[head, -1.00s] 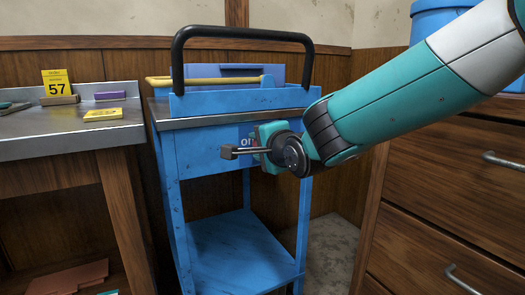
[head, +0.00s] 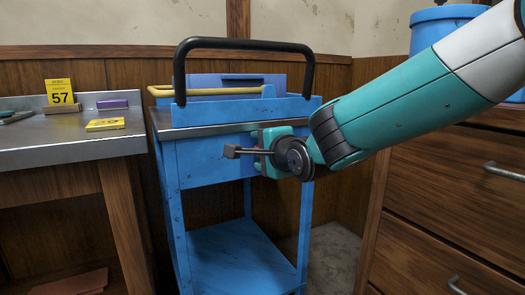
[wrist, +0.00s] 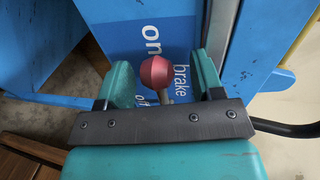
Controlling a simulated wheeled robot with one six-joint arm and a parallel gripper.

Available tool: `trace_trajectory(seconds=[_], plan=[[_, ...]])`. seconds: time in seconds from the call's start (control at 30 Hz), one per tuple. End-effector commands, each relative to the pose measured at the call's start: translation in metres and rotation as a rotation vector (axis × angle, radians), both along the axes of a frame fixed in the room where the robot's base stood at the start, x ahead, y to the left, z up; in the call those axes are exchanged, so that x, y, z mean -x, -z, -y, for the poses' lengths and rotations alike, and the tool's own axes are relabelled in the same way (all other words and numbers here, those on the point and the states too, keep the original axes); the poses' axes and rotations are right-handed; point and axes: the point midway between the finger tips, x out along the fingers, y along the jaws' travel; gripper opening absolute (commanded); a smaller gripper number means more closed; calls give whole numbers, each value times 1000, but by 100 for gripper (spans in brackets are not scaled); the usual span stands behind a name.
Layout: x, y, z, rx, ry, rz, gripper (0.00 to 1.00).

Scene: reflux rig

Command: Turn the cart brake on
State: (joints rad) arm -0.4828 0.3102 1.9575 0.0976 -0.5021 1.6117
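The blue cart (head: 205,160) stands in the middle of the head view, with a black handle (head: 245,44) on top. My gripper (head: 272,140) is at the cart's front panel, below the top edge. In the wrist view my gripper (wrist: 160,78) is open. The brake lever's red ball knob (wrist: 156,71) is between its two teal fingers, with gaps visible on both sides. The brake label (wrist: 150,38) is behind it, with "on" above the knob and a partly covered "off" below. The lever's exact setting is unclear. In the head view my gripper hides the knob and label.
A metal-topped bench (head: 70,143) with a yellow "57" marker (head: 60,93) stands at the left. A wooden drawer cabinet (head: 440,205) stands close on the right. A blue tray (head: 240,108) sits on the cart.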

Motion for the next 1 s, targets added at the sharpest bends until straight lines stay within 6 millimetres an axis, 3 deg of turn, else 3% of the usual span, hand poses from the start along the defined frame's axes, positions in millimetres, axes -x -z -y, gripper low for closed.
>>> trace_trajectory(seconds=[0.23, 0.37, 0.8, 1.0], plan=[[4, 0, 0, 1, -2, -2, 61], [18, -5, 6, 2, -2, -3, 61], [116, -27, 48, 1, -2, 0, 61], [146, -32, 60, 1, -2, 0, 61]])
